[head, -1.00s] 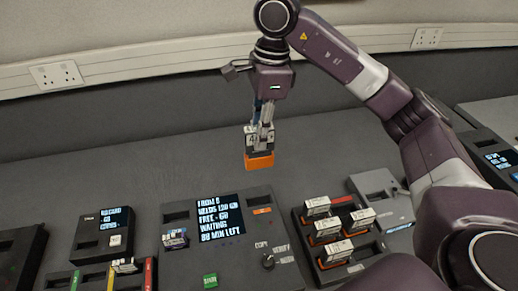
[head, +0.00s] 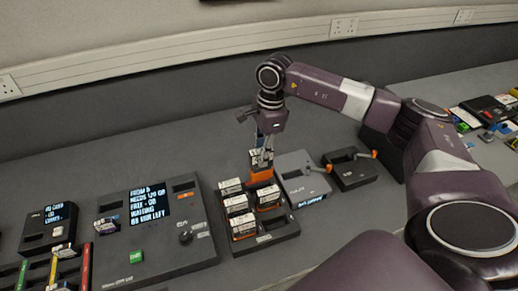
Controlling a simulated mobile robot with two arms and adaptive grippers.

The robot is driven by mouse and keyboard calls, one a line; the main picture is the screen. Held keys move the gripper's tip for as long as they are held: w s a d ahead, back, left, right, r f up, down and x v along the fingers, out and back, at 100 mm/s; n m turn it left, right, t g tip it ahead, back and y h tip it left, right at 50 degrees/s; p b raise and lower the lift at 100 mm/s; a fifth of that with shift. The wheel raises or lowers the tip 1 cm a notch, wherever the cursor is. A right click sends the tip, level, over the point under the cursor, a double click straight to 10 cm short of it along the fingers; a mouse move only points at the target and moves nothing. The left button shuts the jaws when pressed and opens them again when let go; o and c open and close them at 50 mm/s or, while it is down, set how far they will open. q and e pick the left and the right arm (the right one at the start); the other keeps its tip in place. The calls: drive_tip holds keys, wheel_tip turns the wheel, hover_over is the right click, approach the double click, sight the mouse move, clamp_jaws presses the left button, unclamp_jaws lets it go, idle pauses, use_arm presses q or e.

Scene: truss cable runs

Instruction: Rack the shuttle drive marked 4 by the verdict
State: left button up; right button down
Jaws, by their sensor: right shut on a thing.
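My right gripper (head: 263,150) points down and is shut on an orange-and-white drive (head: 261,175), its orange end lowest. The held drive is at the far right part of the dark rack (head: 264,240); I cannot tell whether it is just above a slot or inside one. Several orange drives with white labels stand in the rack, one nearest the front (head: 243,226). The number on the held drive is not readable. A console (head: 145,263) with a lit screen (head: 151,205) stands left of the rack; its text includes "WAITING". My left gripper is not in view.
A grey box (head: 300,170) stands right of the rack, close to the held drive. A dark box with orange ends (head: 350,170) is beyond it. A small dark unit with a screen (head: 50,227) is at left. The bench behind the console is clear.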

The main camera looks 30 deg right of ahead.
sight(261, 170)
drive_tip(key=shift+f, duration=0.3)
drive_tip(key=shift+a+f+b, duration=0.1)
drive_tip(key=shift+f+b, duration=0.2)
drive_tip(key=shift+b, duration=0.05)
wheel_tip(261, 170, down, 4)
drive_tip(key=shift+r+b, duration=0.15)
drive_tip(key=shift+b, duration=1)
drive_tip(key=shift+f+b, duration=0.4)
drive_tip(key=shift+f, duration=0.1)
use_arm(q)
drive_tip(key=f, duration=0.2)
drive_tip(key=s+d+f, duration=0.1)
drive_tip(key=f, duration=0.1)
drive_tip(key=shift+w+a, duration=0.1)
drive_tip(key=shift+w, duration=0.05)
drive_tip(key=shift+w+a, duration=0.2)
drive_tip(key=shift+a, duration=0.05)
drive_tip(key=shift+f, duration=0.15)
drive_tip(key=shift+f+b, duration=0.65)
drive_tip(key=shift+b, duration=0.15)
use_arm(e)
drive_tip(key=shift+f, duration=0.55)
